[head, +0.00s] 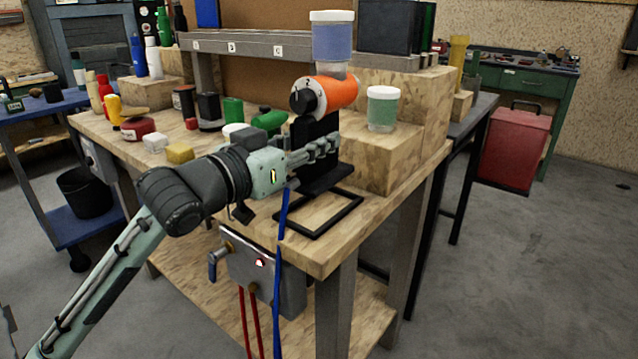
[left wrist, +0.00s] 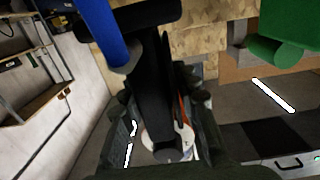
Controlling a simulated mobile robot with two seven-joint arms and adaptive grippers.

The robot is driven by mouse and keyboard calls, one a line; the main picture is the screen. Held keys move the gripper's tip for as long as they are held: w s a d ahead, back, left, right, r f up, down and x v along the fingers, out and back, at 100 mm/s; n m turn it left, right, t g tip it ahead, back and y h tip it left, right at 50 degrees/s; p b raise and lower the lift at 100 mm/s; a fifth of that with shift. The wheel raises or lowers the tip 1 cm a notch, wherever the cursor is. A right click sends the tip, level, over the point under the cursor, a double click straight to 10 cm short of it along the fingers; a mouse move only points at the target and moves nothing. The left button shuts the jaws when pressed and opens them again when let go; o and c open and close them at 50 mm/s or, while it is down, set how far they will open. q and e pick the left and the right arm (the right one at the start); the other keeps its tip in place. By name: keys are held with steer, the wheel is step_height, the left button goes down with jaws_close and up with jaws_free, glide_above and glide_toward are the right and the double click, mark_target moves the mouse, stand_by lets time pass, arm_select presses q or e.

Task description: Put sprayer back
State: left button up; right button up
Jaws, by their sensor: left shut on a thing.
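The sprayer has an orange body (head: 335,92) with a black front knob and a cup with a blue-grey label (head: 332,42) on top. It stands upright over the bench's front right corner. My left gripper (head: 318,150) reaches in from the left and is shut on its black lower part, which also lies between the fingers in the left wrist view (left wrist: 172,95). A black square frame (head: 322,228) lies flat on the bench below and in front. A blue hose (head: 282,225) hangs below the gripper. I cannot tell whether the sprayer's base touches the bench. My right gripper is out of view.
A jar with a green label (head: 382,110) stands on a wooden block (head: 385,162) to the right. Several bottles, tins and small blocks fill the bench's left part. A grey control box (head: 265,275) hangs at the bench front. A red cabinet (head: 512,148) stands at the right.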

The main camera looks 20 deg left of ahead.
mark_target(313, 174)
arm_select(q)
step_height(313, 174, down, 5)
steer(key=shift+f+b, duration=0.15)
steer(key=shift+b, duration=0.25)
steer(key=shift+f, duration=0.1)
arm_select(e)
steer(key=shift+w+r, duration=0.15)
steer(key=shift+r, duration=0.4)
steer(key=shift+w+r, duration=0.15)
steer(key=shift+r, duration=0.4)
arm_select(q)
steer(key=o, duration=0.4)
steer(key=shift+f, duration=0.25)
steer(key=shift+c, duration=0.2)
steer(key=o, duration=0.4)
steer(key=shift+c, duration=0.2)
steer(key=shift+s, duration=0.1)
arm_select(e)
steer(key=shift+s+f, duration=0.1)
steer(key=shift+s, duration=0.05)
